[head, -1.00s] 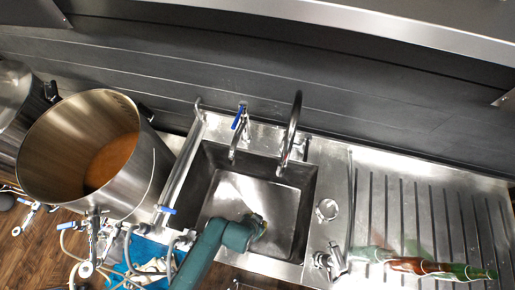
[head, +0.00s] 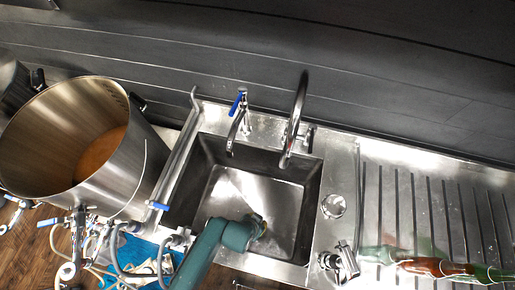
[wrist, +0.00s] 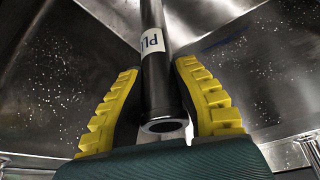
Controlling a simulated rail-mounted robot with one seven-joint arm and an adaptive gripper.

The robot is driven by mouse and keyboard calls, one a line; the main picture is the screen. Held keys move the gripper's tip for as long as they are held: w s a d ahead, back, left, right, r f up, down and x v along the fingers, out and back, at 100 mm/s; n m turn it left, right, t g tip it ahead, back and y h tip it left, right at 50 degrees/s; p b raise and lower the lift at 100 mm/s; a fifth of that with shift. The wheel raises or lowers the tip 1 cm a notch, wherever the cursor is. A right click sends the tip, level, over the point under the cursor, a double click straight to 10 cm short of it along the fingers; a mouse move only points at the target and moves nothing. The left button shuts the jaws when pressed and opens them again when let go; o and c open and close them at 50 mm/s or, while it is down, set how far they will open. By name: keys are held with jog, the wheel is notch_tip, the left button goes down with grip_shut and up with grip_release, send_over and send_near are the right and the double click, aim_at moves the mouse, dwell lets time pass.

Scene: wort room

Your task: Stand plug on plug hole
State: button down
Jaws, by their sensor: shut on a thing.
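The plug is a dark pipe (wrist: 158,92) with a white label reading "PL", the rest cut off, and an open round end towards the camera. My gripper (wrist: 158,92) is shut on it, one yellow ribbed finger on each side. In the head view my gripper (head: 258,226) is over the front part of the sink basin (head: 275,195), with my teal arm reaching in from below. The plug cannot be made out in the head view. I cannot make out the plug hole in either view.
A curved tap (head: 296,120) and a blue-handled tap (head: 238,115) stand behind the basin. A large steel pot (head: 135,180) is on the left, with hoses and valves before it. The ribbed drainboard (head: 410,210) on the right bears bottles (head: 430,267) at its front.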

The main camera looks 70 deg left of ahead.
jog(key=shift+w+f, duration=0.1)
jog(key=shift+a+f, duration=0.1)
jog(key=shift+f, duration=0.25)
dwell(0.5)
jog(key=shift+f+b, duration=0.7)
jog(key=shift+f, duration=0.25)
jog(key=c, duration=0.8)
grip_release()
jog(key=shift+c, duration=0.2)
